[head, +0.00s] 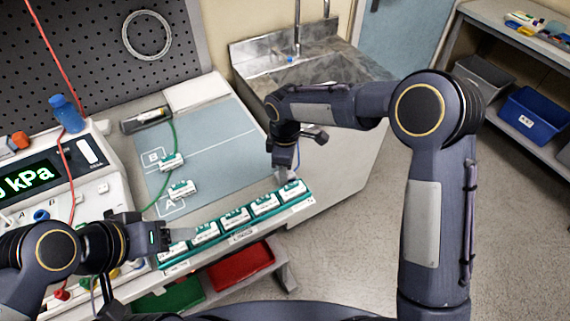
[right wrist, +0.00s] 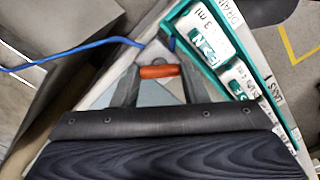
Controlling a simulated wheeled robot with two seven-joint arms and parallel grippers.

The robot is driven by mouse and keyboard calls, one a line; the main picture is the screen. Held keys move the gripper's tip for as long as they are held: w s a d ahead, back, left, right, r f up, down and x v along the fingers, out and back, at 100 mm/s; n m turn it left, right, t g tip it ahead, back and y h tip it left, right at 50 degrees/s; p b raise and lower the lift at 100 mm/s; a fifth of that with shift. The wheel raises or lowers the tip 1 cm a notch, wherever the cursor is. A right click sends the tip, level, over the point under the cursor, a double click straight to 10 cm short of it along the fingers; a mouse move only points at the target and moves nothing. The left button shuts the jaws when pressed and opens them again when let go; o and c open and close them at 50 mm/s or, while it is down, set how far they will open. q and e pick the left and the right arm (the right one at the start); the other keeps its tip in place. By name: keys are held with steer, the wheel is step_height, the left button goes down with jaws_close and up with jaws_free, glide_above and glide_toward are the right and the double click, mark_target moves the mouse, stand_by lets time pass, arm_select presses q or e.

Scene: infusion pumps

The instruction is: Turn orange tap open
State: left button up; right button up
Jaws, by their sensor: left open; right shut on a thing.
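The orange tap (right wrist: 160,71) shows in the right wrist view as a short orange handle lying crosswise between my right fingertips. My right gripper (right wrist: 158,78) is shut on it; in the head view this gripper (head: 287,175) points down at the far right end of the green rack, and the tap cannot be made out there. My left gripper (head: 180,241) is open at the near left end of the rack, close to the first cartridge. Whether it touches that cartridge cannot be told.
The green rack (head: 243,234) holds several white-and-green cartridges along the bench edge. Two more lie on the blue-grey mat (head: 230,140). A pressure unit (head: 95,190) stands left; a sink (head: 310,65) is behind. A blue tube (right wrist: 75,53) runs beside the tap.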

steer(key=o, duration=1)
steer(key=shift+r, duration=0.15)
step_height(320, 180, up, 8)
steer(key=shift+f+b, duration=0.2)
steer(key=shift+b, duration=0.3)
